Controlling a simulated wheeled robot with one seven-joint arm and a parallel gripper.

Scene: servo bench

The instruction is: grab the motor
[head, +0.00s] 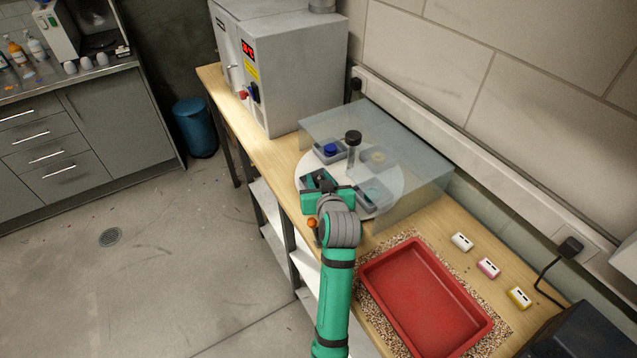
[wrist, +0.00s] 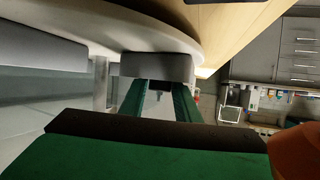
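A round white turntable (head: 350,206) on the bench carries several grey trays. One tray holds a blue round part (head: 330,149), another a pale yellowish part (head: 377,157). I cannot tell which part is the motor. My gripper (head: 322,188) is at the near left tray (head: 318,178), whose contents it largely hides. In the wrist view its two green fingers (wrist: 160,88) are apart, with their tips close to a grey tray (wrist: 157,66). I see nothing clearly held between them; contact is unclear.
A clear screen (head: 425,170) stands around the turntable's wall side, and a dark-knobbed post (head: 353,150) rises at its middle. A red bin (head: 420,300) sits nearer. White, pink and yellow blocks (head: 488,267) lie by the wall. A grey oven (head: 295,75) stands at the back.

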